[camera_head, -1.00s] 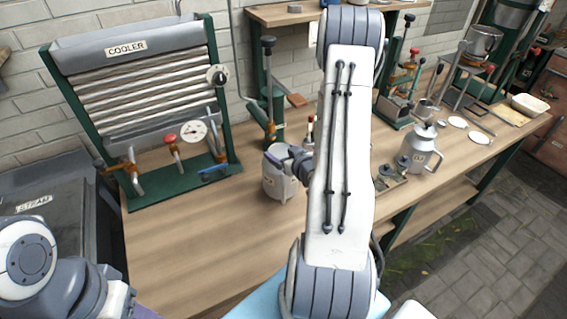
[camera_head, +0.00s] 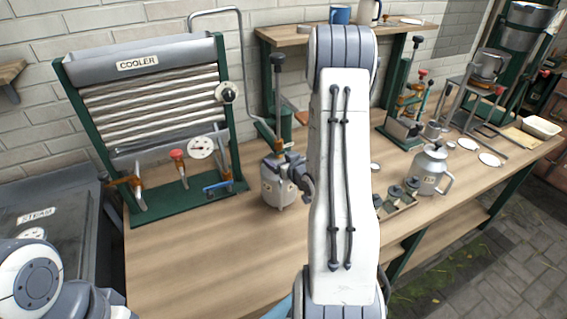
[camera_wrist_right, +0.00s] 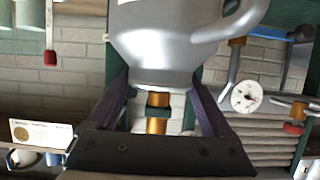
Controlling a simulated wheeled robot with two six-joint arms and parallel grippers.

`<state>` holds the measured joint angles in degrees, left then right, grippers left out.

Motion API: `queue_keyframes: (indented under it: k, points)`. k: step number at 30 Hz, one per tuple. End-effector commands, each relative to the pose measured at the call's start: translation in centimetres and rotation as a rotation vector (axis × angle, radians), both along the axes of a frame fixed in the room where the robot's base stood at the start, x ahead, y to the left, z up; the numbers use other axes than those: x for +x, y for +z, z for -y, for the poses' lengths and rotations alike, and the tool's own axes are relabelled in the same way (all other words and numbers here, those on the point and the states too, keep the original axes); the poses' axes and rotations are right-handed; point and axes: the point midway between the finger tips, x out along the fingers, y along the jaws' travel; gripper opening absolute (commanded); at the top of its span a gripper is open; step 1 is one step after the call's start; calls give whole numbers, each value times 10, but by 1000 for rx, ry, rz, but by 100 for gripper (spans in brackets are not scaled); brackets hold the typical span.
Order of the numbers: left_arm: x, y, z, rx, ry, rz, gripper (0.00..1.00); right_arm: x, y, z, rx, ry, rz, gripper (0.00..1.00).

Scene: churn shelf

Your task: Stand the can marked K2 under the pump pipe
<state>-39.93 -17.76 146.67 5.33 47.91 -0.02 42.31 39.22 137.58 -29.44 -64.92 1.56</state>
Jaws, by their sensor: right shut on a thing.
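A grey metal can (camera_head: 272,188) with a side handle is held in my right gripper (camera_head: 289,172). It stands about upright at the front of the green pump stand (camera_head: 286,125), with its top close to the brass fitting (camera_head: 278,144). I cannot tell whether its base touches the table. In the right wrist view the can (camera_wrist_right: 165,45) sits between the two fingers of the gripper (camera_wrist_right: 165,100). A small label shows on it, too small to read. My white forearm hides part of the view right of the can. My left arm shows at the lower left, its gripper out of view.
The cooler (camera_head: 150,63) stands left of the can, its green base (camera_head: 190,203) close by. The wooden table (camera_head: 210,260) is clear in front. A shelf (camera_head: 290,35) is above.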

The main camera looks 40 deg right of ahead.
Motion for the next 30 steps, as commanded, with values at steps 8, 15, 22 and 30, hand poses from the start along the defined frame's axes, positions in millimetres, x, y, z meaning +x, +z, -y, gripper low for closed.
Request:
queue_keyframes:
  k: [8, 15, 22, 30]
  points:
    - [0, -19, 0, 0, 0, 0, 50, 2, -23, 1, -4, 0, 7, 0]
    - [0, -24, 0, 0, 0, 0, 50, 2, -32, 2, -5, -1, 9, 0]
    - [0, -27, 0, 0, 0, 0, 50, 2, -34, 1, -5, 0, 9, 0]
    - [0, -26, 0, 0, 0, 0, 50, 1, -37, 0, 0, 0, -1, 100]
